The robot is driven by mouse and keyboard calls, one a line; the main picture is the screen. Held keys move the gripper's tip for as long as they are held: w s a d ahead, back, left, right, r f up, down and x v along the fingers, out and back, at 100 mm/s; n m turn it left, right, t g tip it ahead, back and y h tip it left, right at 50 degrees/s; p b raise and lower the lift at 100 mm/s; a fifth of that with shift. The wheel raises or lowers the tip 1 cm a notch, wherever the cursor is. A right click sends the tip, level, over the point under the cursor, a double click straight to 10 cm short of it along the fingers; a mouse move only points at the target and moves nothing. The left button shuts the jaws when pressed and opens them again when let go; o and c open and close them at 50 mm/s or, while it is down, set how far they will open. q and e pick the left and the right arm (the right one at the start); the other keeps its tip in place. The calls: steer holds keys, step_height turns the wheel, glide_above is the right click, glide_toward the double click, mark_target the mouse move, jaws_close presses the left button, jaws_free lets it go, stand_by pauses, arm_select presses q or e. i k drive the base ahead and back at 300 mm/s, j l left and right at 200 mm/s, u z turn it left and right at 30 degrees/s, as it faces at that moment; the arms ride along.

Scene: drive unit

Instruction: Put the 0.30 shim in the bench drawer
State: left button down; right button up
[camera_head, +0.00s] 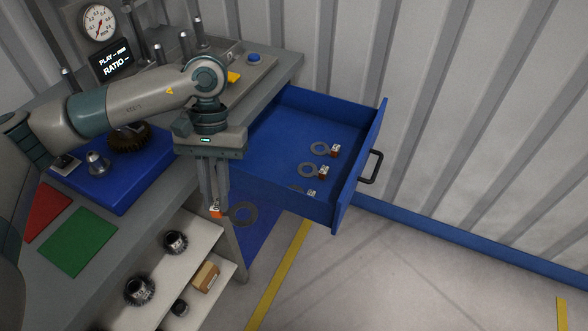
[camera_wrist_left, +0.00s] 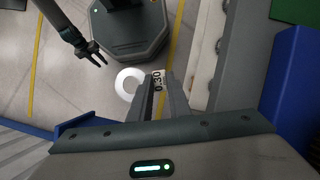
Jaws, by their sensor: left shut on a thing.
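My left gripper (camera_head: 216,208) points down and is shut on the tag of the 0.30 shim (camera_head: 244,214), a thin ring with an orange-edged tag. In the left wrist view the shim's ring (camera_wrist_left: 127,84) looks bright white, and its tag (camera_wrist_left: 157,79) reads 0.30. The bench drawer (camera_head: 270,153) is blue and pulled open. The held shim shows just outside the drawer's near side wall, with floor behind it. Three other tagged shims (camera_head: 309,170) lie in the drawer; the nearest is partly hidden by the side wall. My right gripper (camera_wrist_left: 92,53) shows in the left wrist view, open and empty.
The drawer front (camera_head: 361,165) with its dark handle (camera_head: 372,167) stands to the right. The bench top (camera_head: 150,190) holds a blue mat with a gear, and red and green mats. Below, a white shelf (camera_head: 195,245) carries gears and a small box. Much of the drawer floor is bare.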

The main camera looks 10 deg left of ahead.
mark_target(276, 153)
steer(key=k, duration=0.8)
steer(key=u, duration=1.2)
steer(key=i+l, duration=0.15)
steer(key=l, duration=0.3)
steer(key=i+l, duration=0.15)
steer(key=l, duration=0.3)
steer(key=i+l, duration=0.2)
steer(key=l, duration=0.2)
steer(key=i+l, duration=0.15)
steer(key=l, duration=0.3)
steer(key=i+l, duration=0.15)
steer(key=l, duration=0.3)
steer(key=i+l, duration=0.15)
steer(key=l, duration=0.3)
steer(key=i+l, duration=0.2)
steer(key=l, duration=0.25)
steer(key=i+l, duration=0.15)
steer(key=l, duration=0.25)
